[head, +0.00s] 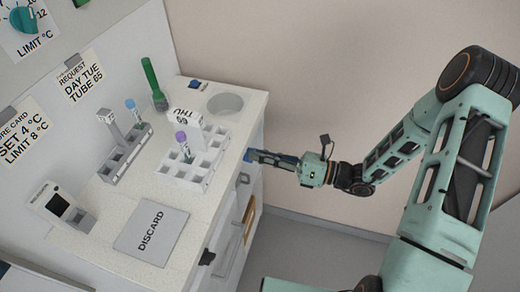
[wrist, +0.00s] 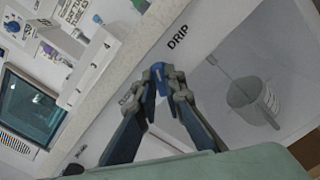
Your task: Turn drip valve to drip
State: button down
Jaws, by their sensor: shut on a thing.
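The drip valve has a small blue handle (wrist: 161,80) on the front face of the counter. In the wrist view it sits between my gripper's (wrist: 162,76) fingertips, which are shut on it and hide part of it. A DRIP label is up and to the right of the handle. Another label, partly covered by a finger and apparently starting "CLOS", is to its left. In the head view my gripper (head: 251,156) reaches the counter front from the right, and a bit of the blue valve (head: 246,152) shows at its tip. The handle's exact angle is unclear.
A grey jug (wrist: 258,102) is to the right of the valve, near a thin spout. Floor to the right is clear.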

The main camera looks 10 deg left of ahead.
jog(key=shift+m+p, duration=0.3)
jog(key=shift+m, duration=0.2)
jog(key=shift+f, duration=0.1)
jog(key=c, duration=2)
grip_release()
jog(key=shift+d, duration=0.1)
jog(key=d, duration=0.8)
jog(key=s+d, duration=0.1)
jog(key=d, duration=0.3)
